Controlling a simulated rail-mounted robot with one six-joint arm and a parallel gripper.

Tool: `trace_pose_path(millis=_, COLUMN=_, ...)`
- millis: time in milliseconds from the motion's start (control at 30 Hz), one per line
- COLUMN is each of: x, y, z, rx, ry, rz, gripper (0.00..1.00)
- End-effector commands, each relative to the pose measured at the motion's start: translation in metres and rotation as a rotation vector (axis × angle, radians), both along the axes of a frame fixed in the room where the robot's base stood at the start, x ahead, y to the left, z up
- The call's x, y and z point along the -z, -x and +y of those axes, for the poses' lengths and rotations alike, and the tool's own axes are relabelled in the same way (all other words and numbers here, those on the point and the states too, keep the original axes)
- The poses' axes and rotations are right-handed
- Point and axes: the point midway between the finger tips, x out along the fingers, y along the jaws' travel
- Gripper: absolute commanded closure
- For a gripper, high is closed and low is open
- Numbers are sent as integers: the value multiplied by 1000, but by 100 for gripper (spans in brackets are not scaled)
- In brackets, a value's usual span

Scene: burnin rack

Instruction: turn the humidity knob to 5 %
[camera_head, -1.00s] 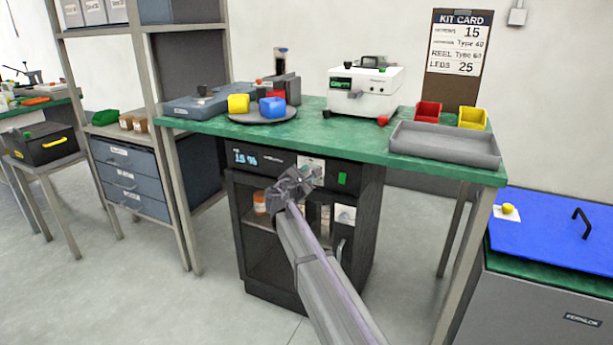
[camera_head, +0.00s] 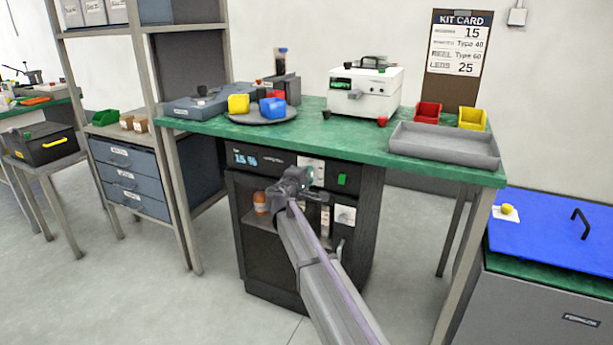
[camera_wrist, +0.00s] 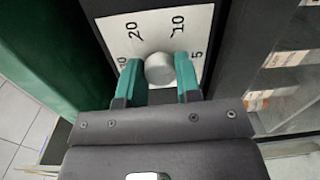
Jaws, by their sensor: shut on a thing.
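The grey round humidity knob (camera_wrist: 159,69) sits on a white scale plate (camera_wrist: 155,22) in the wrist view. The marks 20, 10 and 5 are readable around it; another at the left is partly hidden. My gripper (camera_head: 302,180) is at the front panel of the dark cabinet (camera_head: 364,180) under the green bench. Its two teal fingers are shut on the knob, one on each side. The lit display (camera_head: 245,159) at the panel's left reads 15 %. In the head view my gripper hides the knob. I cannot make out a pointer on the knob.
A green button (camera_head: 342,179) is right of the plate. The cabinet's glass door, with an orange-brown jar (camera_head: 260,203) behind it, lies below the panel. The green bench top (camera_head: 330,135) overhangs above. Open floor lies in front.

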Motion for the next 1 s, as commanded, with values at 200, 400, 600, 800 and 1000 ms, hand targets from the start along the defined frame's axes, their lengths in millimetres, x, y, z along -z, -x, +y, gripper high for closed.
trace_pose_path(millis=200, x=0, y=1, z=0, rx=0, ry=-131, rz=-47, gripper=92)
trace_pose_path(millis=400, x=0, y=1, z=0, rx=0, ry=-204, rz=-72, gripper=92)
trace_pose_path(millis=600, x=0, y=1, z=0, rx=0, ry=-233, rz=-83, gripper=92)
trace_pose_path(millis=800, x=0, y=1, z=0, rx=0, ry=-237, rz=-84, gripper=92)
trace_pose_path(millis=1000, x=0, y=1, z=0, rx=0, ry=-236, rz=-84, gripper=66)
